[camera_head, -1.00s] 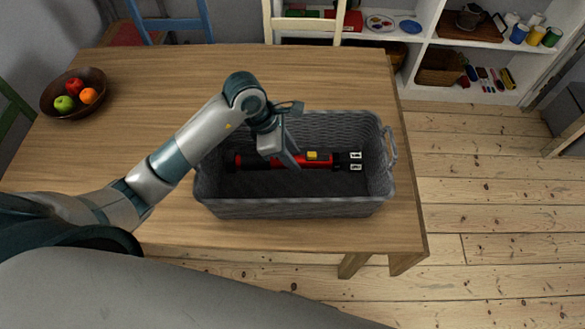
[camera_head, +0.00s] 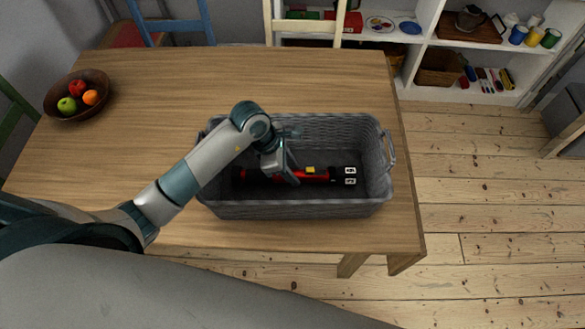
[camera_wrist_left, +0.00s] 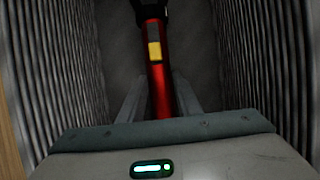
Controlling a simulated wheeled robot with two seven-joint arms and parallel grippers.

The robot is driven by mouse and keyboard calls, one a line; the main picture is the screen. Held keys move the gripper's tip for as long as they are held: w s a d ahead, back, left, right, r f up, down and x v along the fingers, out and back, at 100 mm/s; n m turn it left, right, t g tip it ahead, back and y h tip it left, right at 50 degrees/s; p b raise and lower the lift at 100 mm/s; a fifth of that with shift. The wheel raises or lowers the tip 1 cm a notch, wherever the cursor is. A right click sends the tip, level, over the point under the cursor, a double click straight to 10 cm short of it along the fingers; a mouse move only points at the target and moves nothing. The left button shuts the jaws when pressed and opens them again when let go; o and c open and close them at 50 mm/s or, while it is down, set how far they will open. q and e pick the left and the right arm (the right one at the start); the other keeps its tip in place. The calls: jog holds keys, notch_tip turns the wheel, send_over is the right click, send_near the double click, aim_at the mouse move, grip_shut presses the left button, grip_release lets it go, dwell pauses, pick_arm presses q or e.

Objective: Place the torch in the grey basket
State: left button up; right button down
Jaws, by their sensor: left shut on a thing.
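The torch (camera_head: 316,174) is red and black with a yellow switch and lies lengthwise inside the grey basket (camera_head: 300,209) on the table. My left gripper (camera_head: 287,178) reaches down into the basket and is shut on the torch's red body. In the left wrist view the torch (camera_wrist_left: 158,75) runs between the two fingers (camera_wrist_left: 160,100), with its black end at the top. Whether the torch touches the basket floor cannot be told. The gripper hides part of its red body. My right gripper is not in view.
The basket's woven walls (camera_wrist_left: 270,50) rise close on both sides of my left gripper. A wooden bowl of fruit (camera_head: 76,112) stands at the table's far left. The table top (camera_head: 150,110) between bowl and basket is clear. Chairs stand behind the table.

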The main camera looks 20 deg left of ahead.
pick_arm(q)
jog(key=o, duration=1.2)
jog(key=shift+f, duration=0.1)
jog(key=shift+o, duration=0.2)
jog(key=shift+a+r, duration=0.15)
jog(key=shift+r, duration=0.3)
jog(key=b+v, duration=0.2)
jog(key=v, duration=0.9)
jog(key=shift+b, duration=0.4)
